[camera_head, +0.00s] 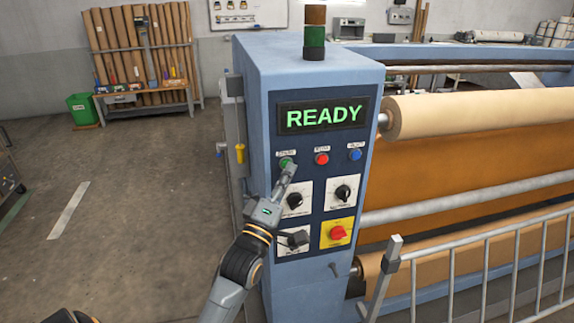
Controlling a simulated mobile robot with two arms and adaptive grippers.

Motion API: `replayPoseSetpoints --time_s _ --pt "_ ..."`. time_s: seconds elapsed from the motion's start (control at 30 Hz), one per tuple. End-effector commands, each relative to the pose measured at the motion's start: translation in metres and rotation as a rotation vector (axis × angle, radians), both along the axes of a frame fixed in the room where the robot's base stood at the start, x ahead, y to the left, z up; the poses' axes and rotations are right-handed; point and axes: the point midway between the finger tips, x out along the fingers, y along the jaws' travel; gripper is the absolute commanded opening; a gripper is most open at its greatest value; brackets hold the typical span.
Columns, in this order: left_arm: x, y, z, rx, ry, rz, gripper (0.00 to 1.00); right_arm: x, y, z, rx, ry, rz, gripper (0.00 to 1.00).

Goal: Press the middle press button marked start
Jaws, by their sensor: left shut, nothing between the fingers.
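The blue control cabinet (250,95) carries a row of three push buttons under its lit display (322,115), which reads READY in green. The left button is green (284,160), the middle one red (322,159), the right one blue (355,155). Small labels sit above them, too small to read surely. My left gripper (290,169) is shut and empty, its fingertips just below and right of the green button, partly overlapping it. Whether they touch it, I cannot tell. The red button is clear of the gripper. My right gripper is not in view.
Below the buttons are black knobs (343,193) and a red switch on yellow (338,233). A metal railing (484,262) and large fabric rolls (480,112) stand to the right. The floor at left is open, with a green bin (83,109) farther back.

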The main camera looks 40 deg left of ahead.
Motion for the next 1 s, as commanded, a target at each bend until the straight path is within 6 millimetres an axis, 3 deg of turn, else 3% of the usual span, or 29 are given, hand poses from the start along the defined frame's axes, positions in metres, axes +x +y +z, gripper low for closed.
replayPoseSetpoints --time_s 1.0 --pt "0.0044 0.0053 0.0002 0.000 0.000 0.000 0.00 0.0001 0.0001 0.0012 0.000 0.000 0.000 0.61"
